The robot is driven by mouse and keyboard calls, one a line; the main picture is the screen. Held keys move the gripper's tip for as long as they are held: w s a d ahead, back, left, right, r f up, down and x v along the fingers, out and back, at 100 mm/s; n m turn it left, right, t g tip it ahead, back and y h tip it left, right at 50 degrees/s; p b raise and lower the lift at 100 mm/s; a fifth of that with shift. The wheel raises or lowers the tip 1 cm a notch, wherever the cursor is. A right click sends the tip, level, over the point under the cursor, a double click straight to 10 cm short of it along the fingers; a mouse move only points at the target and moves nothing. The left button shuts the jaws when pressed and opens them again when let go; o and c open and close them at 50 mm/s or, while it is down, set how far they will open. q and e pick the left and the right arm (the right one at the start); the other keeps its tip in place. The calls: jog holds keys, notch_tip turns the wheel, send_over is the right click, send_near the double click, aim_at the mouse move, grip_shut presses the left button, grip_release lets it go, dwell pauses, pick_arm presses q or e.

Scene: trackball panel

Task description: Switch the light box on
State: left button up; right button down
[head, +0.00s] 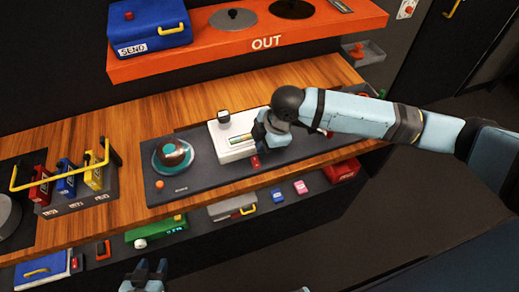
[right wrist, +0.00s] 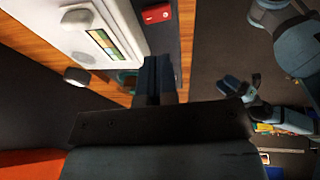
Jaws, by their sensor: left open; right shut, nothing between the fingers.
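The white light box (head: 224,146) sits on the dark panel (head: 157,198), with a coloured strip on its face; the box also fills the upper left of the right wrist view (right wrist: 75,25). A small red switch (head: 255,161) is on the panel at the box's front edge; it also shows in the right wrist view (right wrist: 157,14). Whether the switch is on cannot be told. My right gripper (head: 258,134) is shut and empty over the box's right side, partly hiding it; its fingers also show in the right wrist view (right wrist: 156,75). My left gripper (head: 145,272) is open at the bottom edge, away from the panel.
A trackball unit (head: 174,158) and an orange button (head: 159,184) are left of the box. A rack with a yellow handle (head: 62,176) stands further left. An orange shelf marked OUT (head: 240,50) is above. Several boxes sit below the wooden counter (head: 140,115).

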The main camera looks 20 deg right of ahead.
pick_arm(q)
jog(key=shift+w+d+f, duration=0.1)
jog(key=shift+d+f, duration=0.2)
jog(key=shift+f, duration=0.4)
pick_arm(e)
jog(key=w+v, duration=0.1)
jog(key=v, duration=0.5)
jog(key=shift+s+r, duration=0.15)
jog(key=shift+s, duration=0.15)
pick_arm(q)
jog(key=shift+a, duration=0.15)
